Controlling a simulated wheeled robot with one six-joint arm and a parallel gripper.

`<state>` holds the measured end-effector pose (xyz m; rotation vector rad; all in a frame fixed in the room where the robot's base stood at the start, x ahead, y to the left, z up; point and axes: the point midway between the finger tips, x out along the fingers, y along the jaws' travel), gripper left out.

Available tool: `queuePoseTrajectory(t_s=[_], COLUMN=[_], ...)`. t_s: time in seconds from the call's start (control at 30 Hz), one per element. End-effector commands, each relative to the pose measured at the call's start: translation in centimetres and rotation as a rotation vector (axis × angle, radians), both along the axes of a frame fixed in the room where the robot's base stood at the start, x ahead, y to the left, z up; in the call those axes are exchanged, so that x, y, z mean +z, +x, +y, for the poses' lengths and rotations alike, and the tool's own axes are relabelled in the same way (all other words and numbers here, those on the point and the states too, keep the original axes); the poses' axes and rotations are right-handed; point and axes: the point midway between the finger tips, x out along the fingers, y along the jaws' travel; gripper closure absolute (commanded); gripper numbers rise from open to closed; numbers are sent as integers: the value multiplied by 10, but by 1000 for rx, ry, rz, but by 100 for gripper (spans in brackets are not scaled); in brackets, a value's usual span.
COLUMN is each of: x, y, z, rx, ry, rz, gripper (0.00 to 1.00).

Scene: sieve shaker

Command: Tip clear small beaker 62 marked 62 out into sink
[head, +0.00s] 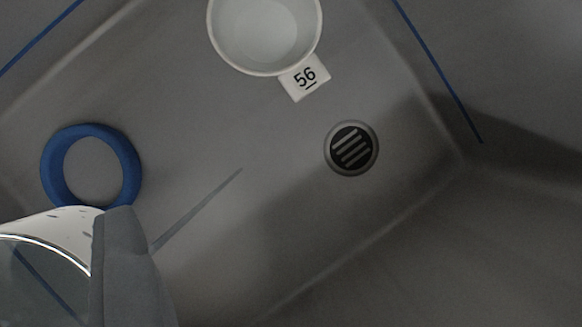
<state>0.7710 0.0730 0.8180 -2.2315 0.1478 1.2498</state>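A clear beaker (35,285) is at the lower left, cut off by the picture's edge. Its curved rim and a white band with small dark marks show, but no number 62 can be read. One grey finger of my gripper (128,268) lies against the beaker's right side; the other finger is out of view. The gripper looks shut on the beaker, above the sink. The grey sink (225,125) fills most of the view, with a round slotted drain (351,149) right of the middle. Whether the beaker holds anything cannot be told.
A white round cup (265,35) with a tag marked 56 stands in the sink at the top. A blue ring (91,166) lies at the left, close to the beaker in the picture. The sink floor around the drain is bare.

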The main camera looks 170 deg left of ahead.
Motion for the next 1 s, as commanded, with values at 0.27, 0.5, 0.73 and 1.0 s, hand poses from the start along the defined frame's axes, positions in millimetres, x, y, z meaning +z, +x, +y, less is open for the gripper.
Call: queuePoseTrajectory(t_s=[0.27,0.5,0.73,1.0], x=[1,2,2,3], y=[-1,-2,-3,-3], z=[-3,-6,-9,-12], rx=[0,-1,-1,-1], ry=[29,54,79,108], rz=[-8,-16,-21,-29], gripper=[83,83,83,83])
